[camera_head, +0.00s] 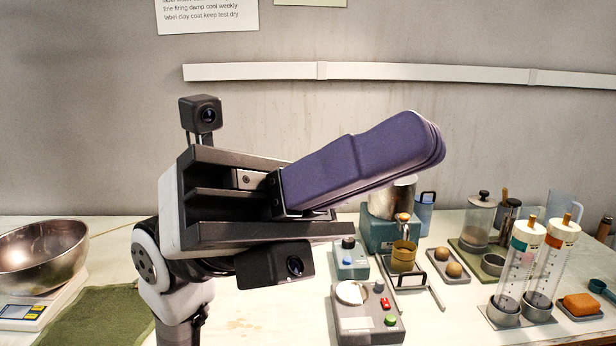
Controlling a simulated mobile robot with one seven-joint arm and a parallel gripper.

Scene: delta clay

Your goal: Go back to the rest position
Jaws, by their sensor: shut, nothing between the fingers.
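My gripper (428,140) is raised above the bench in front of the grey wall. Its purple padded fingers point right and slightly up. They lie against each other with nothing between them. My arm comes up from the bottom left of the view, and the gripper touches none of the bench objects.
The bench holds a metal bowl (42,256) on a scale and a green cloth (98,314) at left. A button box (368,316), a brass cup (403,257), two clay balls (453,270) and tall clear cylinders (518,262) stand at centre and right.

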